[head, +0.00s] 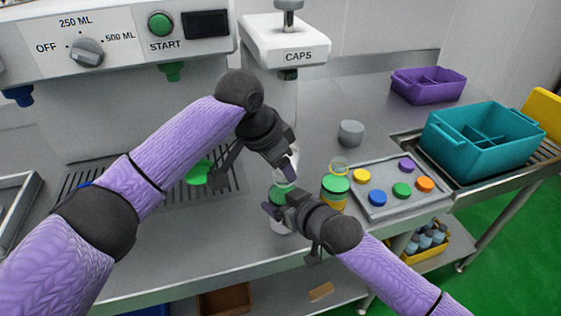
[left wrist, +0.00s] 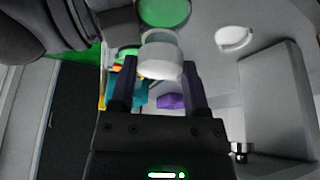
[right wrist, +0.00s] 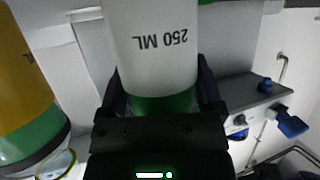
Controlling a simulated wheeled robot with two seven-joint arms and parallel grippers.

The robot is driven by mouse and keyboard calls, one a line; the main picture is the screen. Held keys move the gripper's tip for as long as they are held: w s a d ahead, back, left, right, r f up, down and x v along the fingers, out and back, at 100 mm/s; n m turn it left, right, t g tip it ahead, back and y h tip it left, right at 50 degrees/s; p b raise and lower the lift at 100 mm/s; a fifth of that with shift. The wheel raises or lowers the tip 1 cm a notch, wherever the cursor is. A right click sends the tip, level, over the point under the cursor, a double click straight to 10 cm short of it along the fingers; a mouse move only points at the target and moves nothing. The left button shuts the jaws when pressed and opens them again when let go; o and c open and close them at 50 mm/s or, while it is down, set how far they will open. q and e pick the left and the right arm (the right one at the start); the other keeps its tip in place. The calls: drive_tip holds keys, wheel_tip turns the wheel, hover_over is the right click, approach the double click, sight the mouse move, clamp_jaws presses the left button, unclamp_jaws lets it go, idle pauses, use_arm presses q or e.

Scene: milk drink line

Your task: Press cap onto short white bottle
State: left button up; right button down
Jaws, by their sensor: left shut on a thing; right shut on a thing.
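The short white bottle (head: 280,227) stands upright on the counter with a green upper band. The right wrist view shows its "250 ML" print upside down (right wrist: 160,45). My right gripper (head: 277,205) is shut around its green upper part. My left gripper (head: 287,172) is just above the bottle, shut on a small whitish, ring-like cap (left wrist: 160,60). In the left wrist view the bottle's green top (left wrist: 163,12) shows beyond the cap. Cap and bottle look close; I cannot tell whether they touch.
A yellow bottle with a green top (head: 334,190) stands close right of my right gripper. A tray (head: 385,206) of coloured discs lies further right, a grey cylinder (head: 351,133) behind. The caps dispenser (head: 285,45) rises behind; a teal crate (head: 480,145) stands far right.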

use_arm(q)
drive_tip(key=shift+f, duration=0.5)
drive_tip(key=o, duration=1.3)
use_arm(e)
unclamp_jaws()
use_arm(q)
drive_tip(key=p+v, duration=0.1)
drive_tip(key=v, duration=0.4)
drive_tip(key=d+p+v, duration=0.1)
drive_tip(key=v, duration=0.5)
drive_tip(key=p+v, duration=0.2)
drive_tip(key=v, duration=0.3)
drive_tip(key=shift+w+d+r, duration=0.25)
drive_tip(key=shift+w+r, duration=0.05)
drive_tip(key=shift+r, duration=0.3)
use_arm(e)
drive_tip(key=v, duration=1)
